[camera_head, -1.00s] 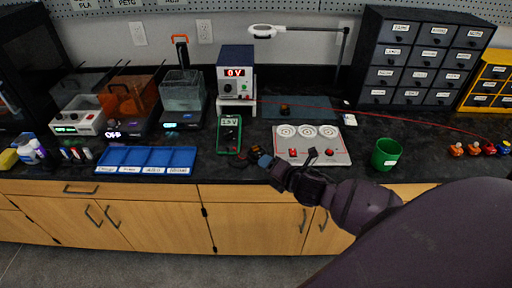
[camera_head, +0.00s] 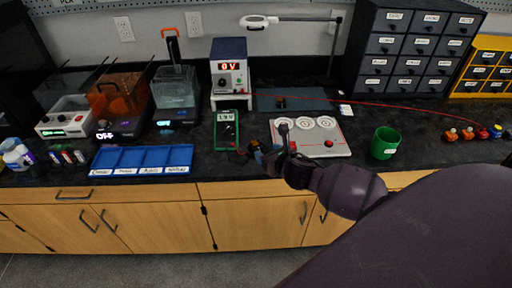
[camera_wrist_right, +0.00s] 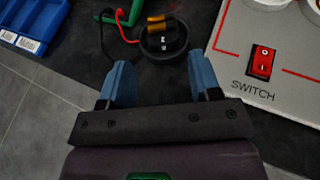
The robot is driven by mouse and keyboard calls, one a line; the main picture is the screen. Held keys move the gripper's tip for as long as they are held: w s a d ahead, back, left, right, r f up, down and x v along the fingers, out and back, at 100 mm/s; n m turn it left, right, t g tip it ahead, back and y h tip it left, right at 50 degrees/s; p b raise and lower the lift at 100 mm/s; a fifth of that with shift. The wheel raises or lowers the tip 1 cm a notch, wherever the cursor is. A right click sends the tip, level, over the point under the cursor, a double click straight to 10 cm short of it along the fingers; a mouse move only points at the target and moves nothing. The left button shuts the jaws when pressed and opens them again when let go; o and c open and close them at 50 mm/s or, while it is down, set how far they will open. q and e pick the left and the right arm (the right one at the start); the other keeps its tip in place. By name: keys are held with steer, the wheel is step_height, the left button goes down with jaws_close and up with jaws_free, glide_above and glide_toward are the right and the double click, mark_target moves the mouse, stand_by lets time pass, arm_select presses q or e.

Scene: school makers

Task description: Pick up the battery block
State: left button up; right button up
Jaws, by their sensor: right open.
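My right gripper (camera_wrist_right: 161,75) is open, with blue fingers apart. The block is just ahead of and between the fingertips in the picture, with nothing held. In the head view the right gripper (camera_head: 268,156) is low over the counter, between the multimeter and the switch board, and partly hides the block. My left gripper is not in view.
The white switch board (camera_head: 338,148) is close on the right, with its red switch (camera_wrist_right: 263,61) near the right finger. The green multimeter (camera_head: 227,130) with its leads and the blue tray (camera_head: 142,157) are on the left. A green cup (camera_head: 384,143) stands farther right.

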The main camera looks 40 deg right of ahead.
mark_target(257, 144)
steer(key=shift+r+b+x, duration=0.2)
steer(key=shift+b+x, duration=0.05)
steer(key=shift+x, duration=1.4)
steer(key=shift+r+b+x, duration=0.2)
steer(key=shift+x, duration=1.4)
steer(key=shift+w+d, duration=0.1)
